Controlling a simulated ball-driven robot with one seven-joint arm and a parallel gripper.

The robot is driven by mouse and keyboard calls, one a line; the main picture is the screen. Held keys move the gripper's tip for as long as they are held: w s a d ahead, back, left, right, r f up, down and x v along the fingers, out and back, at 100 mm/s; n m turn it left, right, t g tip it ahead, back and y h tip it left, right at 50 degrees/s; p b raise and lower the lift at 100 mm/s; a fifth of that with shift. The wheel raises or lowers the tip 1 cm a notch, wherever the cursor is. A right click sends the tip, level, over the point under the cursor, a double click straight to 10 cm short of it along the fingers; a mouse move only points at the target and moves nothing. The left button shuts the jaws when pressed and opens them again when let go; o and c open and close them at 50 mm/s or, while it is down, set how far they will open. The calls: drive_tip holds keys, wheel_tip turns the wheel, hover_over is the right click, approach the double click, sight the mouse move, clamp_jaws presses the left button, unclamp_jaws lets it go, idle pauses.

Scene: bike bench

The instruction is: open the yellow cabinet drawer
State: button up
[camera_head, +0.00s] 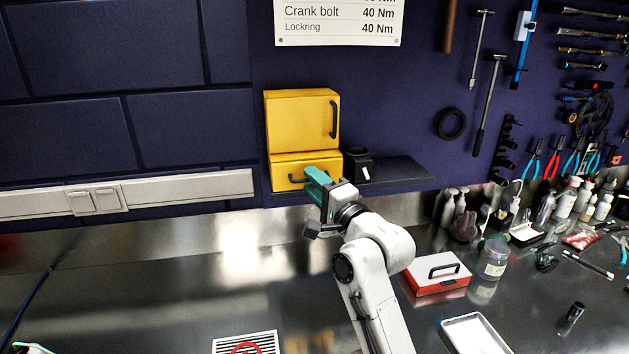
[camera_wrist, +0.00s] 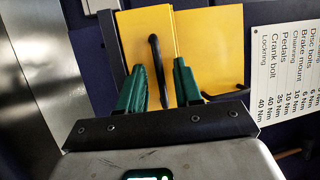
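The yellow cabinet (camera_head: 298,115) stands on a dark wall shelf, with an upper door and a lower drawer (camera_head: 283,172). The drawer front looks flush or nearly so. Its dark bar handle (camera_head: 296,179) is partly hidden by my gripper (camera_head: 312,178) in the head view. In the wrist view, the drawer front (camera_wrist: 142,30) fills the upper middle and its handle (camera_wrist: 158,68) runs between the two green fingers of my gripper (camera_wrist: 160,78). The fingers are open, with a visible gap on each side of the handle. The door's handle (camera_head: 333,119) is on its right side.
A dark cup (camera_head: 357,164) stands beside the cabinet on the shelf (camera_head: 400,172). Below, a metal bench holds a red and white case (camera_head: 437,275), a jar (camera_head: 492,260) and several bottles. The bench's left part is mostly clear. A torque sign (camera_wrist: 288,65) hangs above.

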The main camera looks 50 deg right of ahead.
drive_tip(key=shift+w, duration=0.1)
drive_tip(key=shift+c, duration=0.4)
clamp_jaws()
idle(1.0)
